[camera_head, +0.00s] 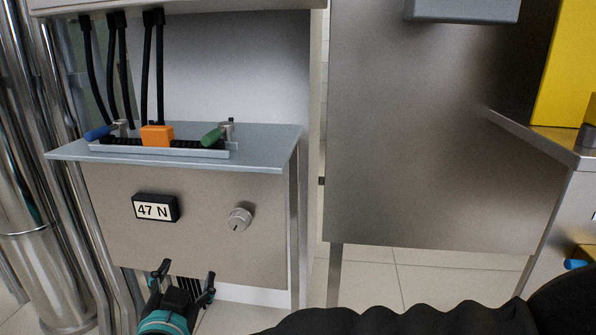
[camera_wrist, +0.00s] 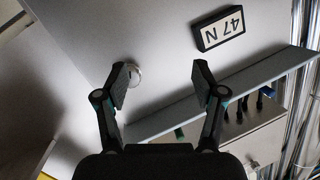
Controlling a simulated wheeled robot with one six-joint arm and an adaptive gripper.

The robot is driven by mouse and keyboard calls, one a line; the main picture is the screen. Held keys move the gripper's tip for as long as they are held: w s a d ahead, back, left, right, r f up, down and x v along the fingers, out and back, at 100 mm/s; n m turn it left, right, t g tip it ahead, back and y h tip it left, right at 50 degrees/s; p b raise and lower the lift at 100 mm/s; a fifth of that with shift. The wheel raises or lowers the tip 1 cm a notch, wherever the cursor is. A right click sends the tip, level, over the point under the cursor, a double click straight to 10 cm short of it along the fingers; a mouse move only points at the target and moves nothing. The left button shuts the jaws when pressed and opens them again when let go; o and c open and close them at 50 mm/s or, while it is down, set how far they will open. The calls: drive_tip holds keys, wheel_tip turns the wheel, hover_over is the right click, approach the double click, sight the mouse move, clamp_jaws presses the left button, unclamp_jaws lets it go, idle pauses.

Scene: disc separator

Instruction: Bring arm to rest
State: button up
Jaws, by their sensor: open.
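My gripper (camera_head: 185,285) is in the lower left of the head view, below and in front of the cabinet's front panel (camera_head: 110,225). Its two black fingers are spread, with nothing between them. In the wrist view my gripper (camera_wrist: 158,80) is also open and empty, and the panel appears upside down. The round knob (camera_head: 240,218) sits on the panel; in the wrist view the knob (camera_wrist: 134,76) shows beside the left finger. I cannot tell whether they touch there, but the head view shows the fingers apart from the knob. The display (camera_head: 156,208) reads 47 N.
A grey shelf (camera_head: 265,143) juts out above the panel, carrying an orange block (camera_head: 157,136), a blue handle (camera_head: 98,133) and a green handle (camera_head: 212,137). Metal pipes (camera_head: 70,200) stand at left. A grey cabinet (camera_head: 430,130) stands at right. Tiled floor (camera_head: 440,285) shows below it.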

drive_tip(key=s+a+f+n+g+y, duration=0.5)
drive_tip(key=s+a+n+g+y, duration=0.2)
drive_tip(key=s+a+g, duration=0.1)
drive_tip(key=d+r+m+g+h+p, duration=0.1)
drive_tip(key=d+r+h+p, duration=0.4)
drive_tip(key=d, duration=1.8)
drive_tip(key=s+d+r+m+g+h+p, duration=0.1)
drive_tip(key=d+r+m+h+p, duration=0.2)
drive_tip(key=d, duration=1.9)
wheel_tip(320, 180, up, 2)
drive_tip(key=shift+d+r+g+h+p, duration=0.1)
drive_tip(key=shift+d+g+h+p, duration=0.3)
drive_tip(key=shift+h+p, duration=0.6)
